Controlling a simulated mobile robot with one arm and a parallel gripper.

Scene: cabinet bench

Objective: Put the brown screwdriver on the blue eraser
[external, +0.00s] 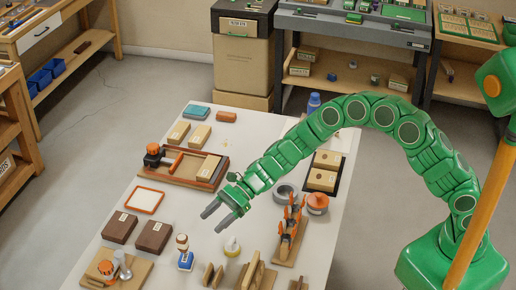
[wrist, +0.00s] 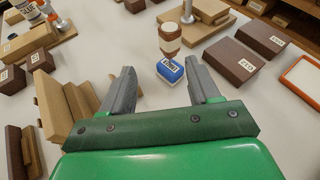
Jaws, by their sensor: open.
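My gripper (external: 215,219) is open and empty above the front part of the white table; its two fingers are apart in the wrist view (wrist: 160,84). A small blue block with a white label (wrist: 171,70) lies beyond the fingertips. It also shows in the external view (external: 186,261), left of and below my gripper. An upright brown thing with a pale band (wrist: 169,40) stands on or right behind this block; I cannot tell whether they are joined. I cannot make out a screwdriver for certain. A blue-teal block (external: 197,111) lies at the table's far end.
Two dark brown labelled boxes (wrist: 232,60) and an orange-rimmed white tray (external: 145,200) lie to the left in the external view. Wooden stands (external: 257,274) and an orange-clipped rack (external: 289,235) stand to the right. Bare table (external: 190,210) lies left of my gripper.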

